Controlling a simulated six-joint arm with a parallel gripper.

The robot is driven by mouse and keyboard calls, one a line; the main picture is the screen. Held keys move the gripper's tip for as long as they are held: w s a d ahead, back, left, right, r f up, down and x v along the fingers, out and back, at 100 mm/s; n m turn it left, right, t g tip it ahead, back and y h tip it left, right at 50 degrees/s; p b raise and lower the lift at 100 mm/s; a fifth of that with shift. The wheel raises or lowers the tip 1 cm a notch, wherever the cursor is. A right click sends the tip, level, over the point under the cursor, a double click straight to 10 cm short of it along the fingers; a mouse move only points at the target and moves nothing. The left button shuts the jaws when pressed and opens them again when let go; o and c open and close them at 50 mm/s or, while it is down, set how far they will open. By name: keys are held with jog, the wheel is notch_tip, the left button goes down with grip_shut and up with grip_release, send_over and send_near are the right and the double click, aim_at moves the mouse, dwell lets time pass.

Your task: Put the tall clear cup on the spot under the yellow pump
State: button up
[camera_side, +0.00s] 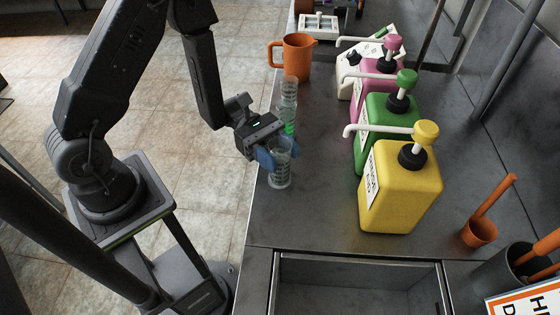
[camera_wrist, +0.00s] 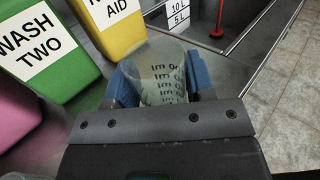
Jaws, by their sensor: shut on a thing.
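The tall clear cup (camera_side: 281,172) has graduation marks and stands upright near the front edge of the steel counter in the side view. My gripper (camera_side: 277,158) is shut on it, with blue fingers on either side of its wall. In the wrist view the cup (camera_wrist: 160,75) sits between the two blue fingertips. The yellow pump (camera_side: 426,132) tops a yellow jug (camera_side: 405,190) to the right of the cup, its white spout pointing left toward the cup. The counter spot under that spout looks bare. I cannot tell if the cup's base touches the counter.
A second clear measuring cup (camera_side: 289,95) stands just behind my gripper. An orange pitcher (camera_side: 297,58) is farther back. Green (camera_side: 385,125) and pink jugs (camera_side: 368,98) stand beyond the yellow one. A sink (camera_side: 355,285) opens in front; an orange scoop (camera_side: 480,232) is at right.

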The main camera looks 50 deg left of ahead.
jog(key=shift+c, duration=0.2)
notch_tip(320, 180, up, 4)
jog(key=shift+r, duration=0.2)
jog(key=a+r, duration=0.7)
jog(key=a, duration=0.5)
send_over(280, 145)
jog(key=w, duration=0.4)
jog(key=shift+s+d+f, duration=0.2)
jog(key=shift+d+f, duration=1.65)
jog(key=shift+d, duration=0.15)
jog(key=shift+s+d+f, duration=0.15)
jog(key=shift+d+f, duration=1.7)
jog(key=shift+d, duration=0.1)
jog(key=shift+s+d+f, duration=0.2)
jog(key=shift+d+f, duration=1.65)
jog(key=shift+d, duration=0.15)
